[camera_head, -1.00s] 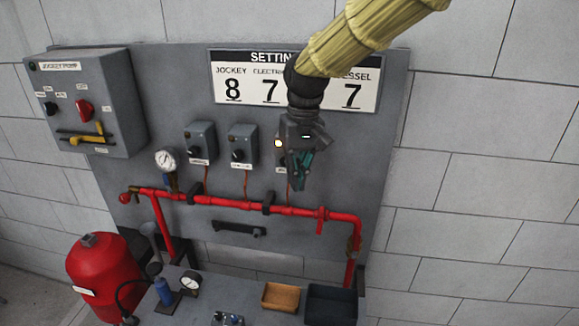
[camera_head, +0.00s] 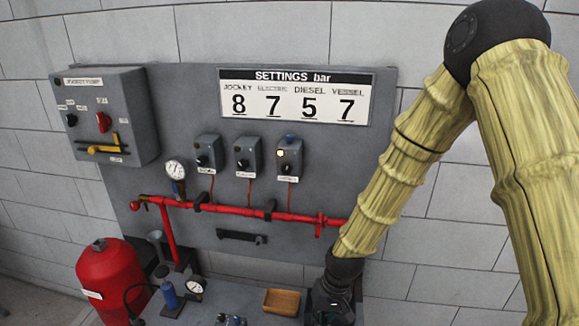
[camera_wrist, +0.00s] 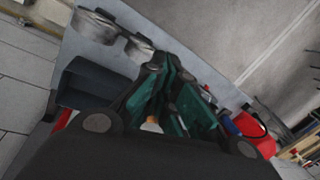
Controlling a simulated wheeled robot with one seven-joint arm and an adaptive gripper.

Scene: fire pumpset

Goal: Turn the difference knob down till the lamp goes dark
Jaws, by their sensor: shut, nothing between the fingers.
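Three grey switch boxes hang on the panel: a left box (camera_head: 208,152), a middle box (camera_head: 246,154) and a right box (camera_head: 289,158). Each has a black knob on its front; the right box's knob (camera_head: 287,168) is in plain view. A small yellow lamp (camera_head: 281,154) glows on the right box, and a blue part (camera_head: 290,138) sits on its top. The small labels are too blurred to tell which is the difference knob. My gripper (camera_head: 330,316) is low over the bench, well below the boxes. Its green-padded fingers (camera_wrist: 165,78) are shut and empty in the wrist view.
A settings board (camera_head: 293,97) reads 8, 7, 5, 7. A red pipe (camera_head: 240,211) crosses below the boxes. A control cabinet (camera_head: 105,115), red tank (camera_head: 108,280) and wooden tray (camera_head: 281,301) stand around. A dark bin (camera_wrist: 85,85) shows in the wrist view. The space before the boxes is clear.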

